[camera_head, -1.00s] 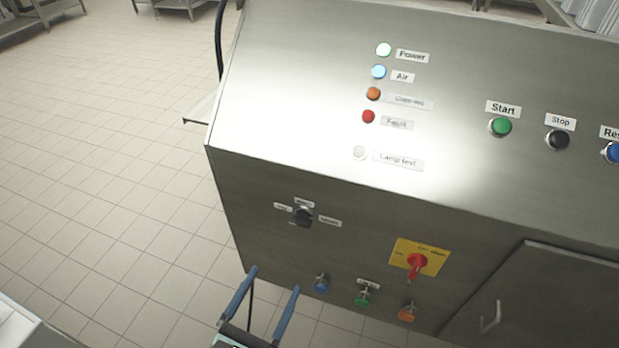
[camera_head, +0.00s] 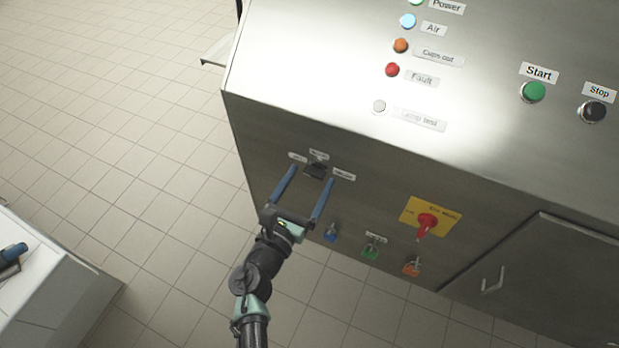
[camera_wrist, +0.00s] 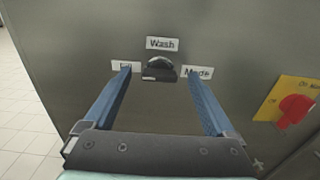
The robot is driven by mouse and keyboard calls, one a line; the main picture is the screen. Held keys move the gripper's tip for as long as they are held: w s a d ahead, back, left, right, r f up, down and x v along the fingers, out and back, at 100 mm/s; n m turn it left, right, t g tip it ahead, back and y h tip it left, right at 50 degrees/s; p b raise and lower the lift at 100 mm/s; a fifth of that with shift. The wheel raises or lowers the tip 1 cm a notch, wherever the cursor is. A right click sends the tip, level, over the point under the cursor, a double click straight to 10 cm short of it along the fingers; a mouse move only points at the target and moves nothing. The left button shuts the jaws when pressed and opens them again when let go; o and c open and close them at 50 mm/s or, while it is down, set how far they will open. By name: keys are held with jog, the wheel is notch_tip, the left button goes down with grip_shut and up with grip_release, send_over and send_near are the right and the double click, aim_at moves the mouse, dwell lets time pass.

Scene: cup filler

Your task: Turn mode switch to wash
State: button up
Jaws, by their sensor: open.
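The mode switch (camera_head: 316,171) is a small black knob on the steel front panel, below the sloped console. In the wrist view the knob (camera_wrist: 160,70) sits between my fingertips, with a label reading Wash (camera_wrist: 162,43) above it and further labels to its left and right. The left label is partly hidden by a finger. My gripper (camera_head: 307,178) has two blue fingers spread wide, one to each side of the switch. In the wrist view my gripper (camera_wrist: 158,70) is open and empty, its tips near the panel. I cannot tell whether they touch it.
A red rotary switch (camera_head: 427,221) on a yellow plate is to the right. Blue (camera_head: 330,233), green (camera_head: 371,250) and orange (camera_head: 412,266) fittings stick out below. A white-topped unit (camera_head: 50,290) stands at lower left. Open tiled floor lies left of the machine.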

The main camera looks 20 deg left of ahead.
jog(key=shift+w, duration=0.35)
jog(key=c, duration=1.4)
